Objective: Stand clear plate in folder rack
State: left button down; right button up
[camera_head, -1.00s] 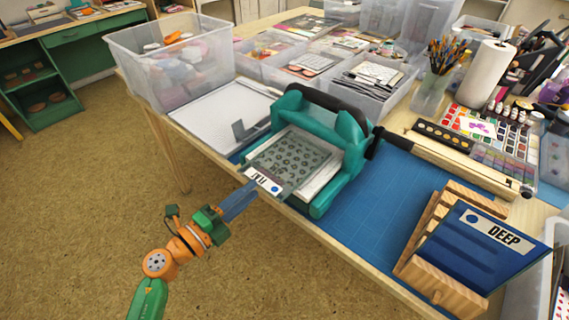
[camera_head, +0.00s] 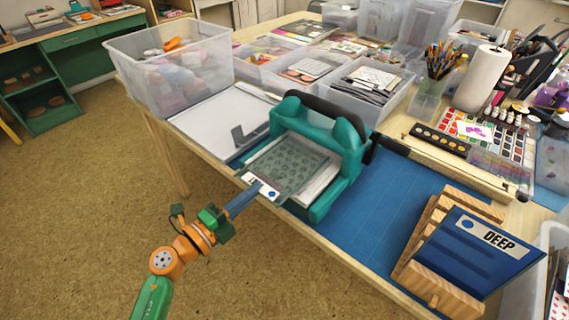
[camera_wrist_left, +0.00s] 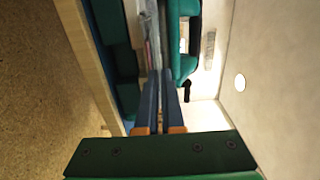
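The clear plate (camera_head: 291,166) is a see-through grey sheet with a white label tab and a blue dot at its near end. It lies over the patterned stack in the teal press (camera_head: 343,171) and seems slightly raised. My left gripper (camera_head: 256,186) is shut on the tab end. In the left wrist view its two blue fingers (camera_wrist_left: 161,98) are close together with the sheet edge-on between them. The wooden folder rack (camera_head: 432,284) stands at the right and holds a blue plate (camera_head: 482,250) labelled DEEP, leaning. My right gripper is not in view.
A blue cutting mat (camera_head: 375,205) is clear between press and rack. A white board (camera_head: 213,128) lies left of the press. A clear bin (camera_head: 170,75) stands at the back left. A paper trimmer (camera_head: 455,170) lies behind the mat.

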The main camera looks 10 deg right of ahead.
pick_arm(q)
jog(key=shift+s+a+r+p, duration=0.25)
jog(key=shift+a+r+p, duration=0.05)
jog(key=shift+r, duration=0.4)
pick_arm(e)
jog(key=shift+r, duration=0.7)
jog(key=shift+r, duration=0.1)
pick_arm(q)
jog(key=s+a+r+p, duration=0.3)
jog(key=s+a, duration=0.3)
jog(key=a, duration=0.2)
jog(key=s+a+r+p, duration=0.4)
jog(key=s+a, duration=0.1)
jog(key=a, duration=0.3)
jog(key=shift+s, duration=0.35)
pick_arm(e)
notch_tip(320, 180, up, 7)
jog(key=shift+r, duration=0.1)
